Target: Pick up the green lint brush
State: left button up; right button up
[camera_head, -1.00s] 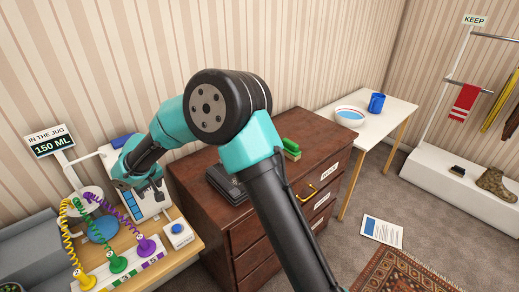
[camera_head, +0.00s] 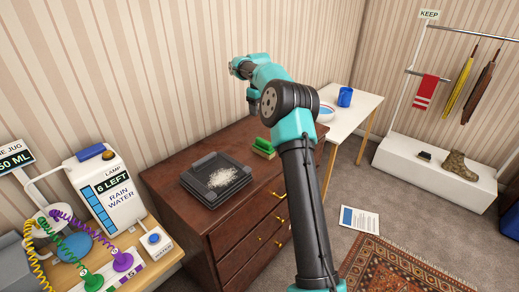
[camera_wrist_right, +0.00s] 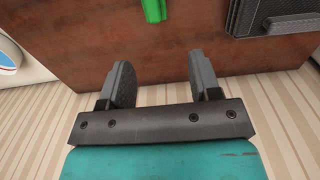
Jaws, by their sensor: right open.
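The green lint brush (camera_head: 264,145) lies on the brown dresser top, near its back right part. It has a green upper part and a paler underside. It also shows in the right wrist view, cut off by the top edge (camera_wrist_right: 153,9). My right gripper (camera_wrist_right: 160,77) is open and empty, and the brush is beyond its fingertips, apart from them. In the head view my right arm rises from the bottom, and its wrist is above the back of the dresser. My left gripper is not in view.
A dark square item (camera_head: 195,185) with pale fuzz lies on the dresser (camera_head: 165,185), left of the brush. A white table (camera_head: 350,118) with a bowl (camera_head: 326,112) and blue mug (camera_head: 345,96) stands to the right. A water container (camera_head: 110,195) stands at left.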

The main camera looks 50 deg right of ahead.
jog(key=shift+s+d+r, duration=0.3)
jog(key=shift+s+d, duration=0.25)
jog(key=shift+d, duration=0.2)
send_near(264, 140)
notch_tip(264, 140, down, 5)
jog(key=shift+w+a+f, duration=0.1)
jog(key=shift+f, duration=0.05)
jog(key=shift+f, duration=2.6)
jog(key=c, duration=1)
